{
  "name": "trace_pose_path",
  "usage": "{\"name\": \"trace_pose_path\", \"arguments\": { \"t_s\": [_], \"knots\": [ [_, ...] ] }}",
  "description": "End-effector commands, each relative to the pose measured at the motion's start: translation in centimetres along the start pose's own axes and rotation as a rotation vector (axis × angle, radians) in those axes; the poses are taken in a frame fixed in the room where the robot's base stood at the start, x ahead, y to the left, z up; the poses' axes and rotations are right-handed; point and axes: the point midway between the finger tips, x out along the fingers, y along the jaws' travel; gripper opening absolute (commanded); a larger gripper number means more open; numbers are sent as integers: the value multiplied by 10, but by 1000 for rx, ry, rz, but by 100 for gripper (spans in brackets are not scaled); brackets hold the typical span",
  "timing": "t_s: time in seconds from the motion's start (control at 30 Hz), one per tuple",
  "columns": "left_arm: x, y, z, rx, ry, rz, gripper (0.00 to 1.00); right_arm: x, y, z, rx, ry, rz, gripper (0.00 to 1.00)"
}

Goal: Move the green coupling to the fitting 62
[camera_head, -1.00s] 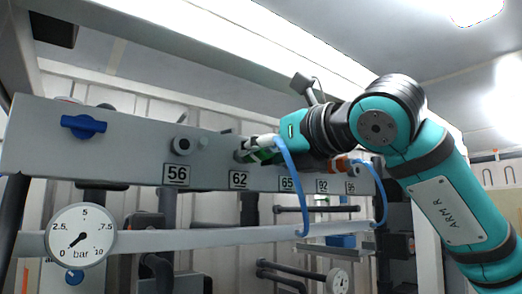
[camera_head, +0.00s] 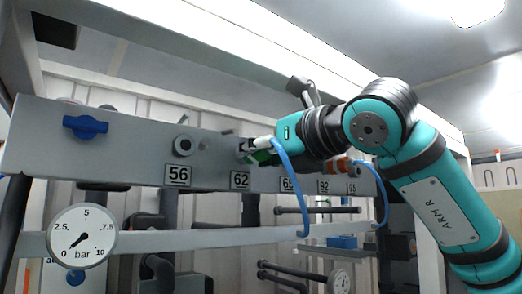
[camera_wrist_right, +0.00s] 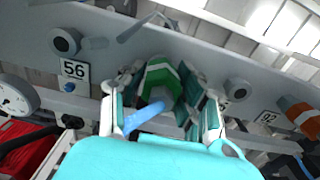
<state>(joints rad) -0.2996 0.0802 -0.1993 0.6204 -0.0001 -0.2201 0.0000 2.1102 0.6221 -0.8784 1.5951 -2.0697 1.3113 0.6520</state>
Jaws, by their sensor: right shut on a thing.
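The green coupling (camera_head: 263,157) is held by my right gripper (camera_head: 253,147), in front of the grey panel above the 62 label (camera_head: 241,180). A blue hose (camera_head: 290,178) hangs from it. In the right wrist view the green coupling (camera_wrist_right: 158,76) sits between the two fingers of my right gripper (camera_wrist_right: 160,88), facing the panel between the 56 fitting and another bare fitting. The fitting 62 is mostly hidden behind the coupling and fingers, so I cannot tell whether they touch. My left gripper is not in view.
Bare fitting 56 (camera_head: 183,145) is left of the gripper, with a blue valve handle (camera_head: 85,126) farther left. An orange coupling (camera_head: 338,164) with its own blue hose is to the right, near the 92 label (camera_head: 323,187). A pressure gauge (camera_head: 82,236) hangs below.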

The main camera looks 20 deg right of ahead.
Motion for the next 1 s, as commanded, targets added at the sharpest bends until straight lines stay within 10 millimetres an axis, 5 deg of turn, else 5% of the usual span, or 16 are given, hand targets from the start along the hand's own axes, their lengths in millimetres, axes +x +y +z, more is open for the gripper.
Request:
{"name": "trace_pose_path", "arguments": {
  "t_s": [0.13,0.17,0.37,0.73,1.0],
  "knots": [
    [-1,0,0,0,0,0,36,3,0,0,0,1,0,0],
    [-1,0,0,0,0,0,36,3,0,0,0,0,0,36],
    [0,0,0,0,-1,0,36,3,0,0,0,1,0,60],
    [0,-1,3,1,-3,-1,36,-5,-1,0,1,0,0,60],
    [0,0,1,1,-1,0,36,-58,-1,1,-1,-4,-1,60]
  ]
}}
